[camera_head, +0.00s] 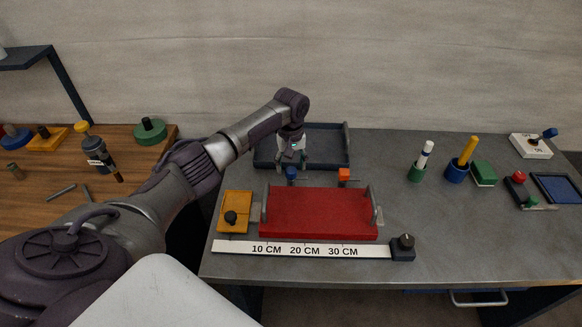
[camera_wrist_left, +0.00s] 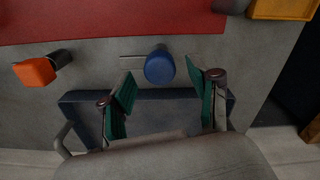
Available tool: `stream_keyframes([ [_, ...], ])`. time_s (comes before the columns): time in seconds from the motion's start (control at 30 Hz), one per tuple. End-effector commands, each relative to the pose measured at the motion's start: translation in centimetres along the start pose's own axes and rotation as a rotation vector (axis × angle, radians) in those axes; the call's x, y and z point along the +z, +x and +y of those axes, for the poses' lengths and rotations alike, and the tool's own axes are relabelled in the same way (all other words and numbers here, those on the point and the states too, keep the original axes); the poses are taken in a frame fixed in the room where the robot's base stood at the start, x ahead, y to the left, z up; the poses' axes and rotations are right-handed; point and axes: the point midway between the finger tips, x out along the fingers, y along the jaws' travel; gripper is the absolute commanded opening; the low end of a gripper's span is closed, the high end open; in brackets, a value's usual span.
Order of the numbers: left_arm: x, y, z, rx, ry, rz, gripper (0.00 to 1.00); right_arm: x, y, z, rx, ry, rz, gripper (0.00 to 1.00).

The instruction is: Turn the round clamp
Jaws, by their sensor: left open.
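The round clamp is a blue round knob (camera_head: 291,174) at the back edge of the red block (camera_head: 318,212). In the left wrist view the blue knob (camera_wrist_left: 159,66) lies between the tips of my left gripper (camera_wrist_left: 160,76). The green-padded fingers are spread, with a gap on both sides of the knob. In the head view my left gripper (camera_head: 291,158) points down just behind and above the knob. An orange square clamp (camera_head: 344,174) sits to the right on the same edge; it also shows in the wrist view (camera_wrist_left: 35,71). My right gripper is out of view.
A dark blue tray (camera_head: 330,150) stands behind the clamps, beneath my left wrist. A yellow block with a black knob (camera_head: 234,200) is left of the red block. A white ruler (camera_head: 300,250) lies in front.

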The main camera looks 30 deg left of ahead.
Motion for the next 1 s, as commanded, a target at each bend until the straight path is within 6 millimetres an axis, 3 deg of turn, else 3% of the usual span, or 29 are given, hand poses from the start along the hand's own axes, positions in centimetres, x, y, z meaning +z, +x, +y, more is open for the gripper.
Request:
stream_keyframes([
  [0.17, 0.0, 1.7, 0.0, -0.001, 0.000, -0.001, 0.61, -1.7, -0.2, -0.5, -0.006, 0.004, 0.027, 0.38],
  [0.5, 0.0, 2.2, 0.0, 0.000, 0.001, 0.000, 0.61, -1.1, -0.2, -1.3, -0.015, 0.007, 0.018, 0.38],
  [0.87, 0.0, 2.1, 0.0, 0.000, 0.001, 0.000, 0.03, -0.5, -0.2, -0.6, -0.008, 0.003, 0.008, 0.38],
  [1.0, 0.0, 2.1, 0.0, 0.000, 0.004, 0.000, 0.01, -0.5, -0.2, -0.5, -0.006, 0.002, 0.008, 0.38],
])
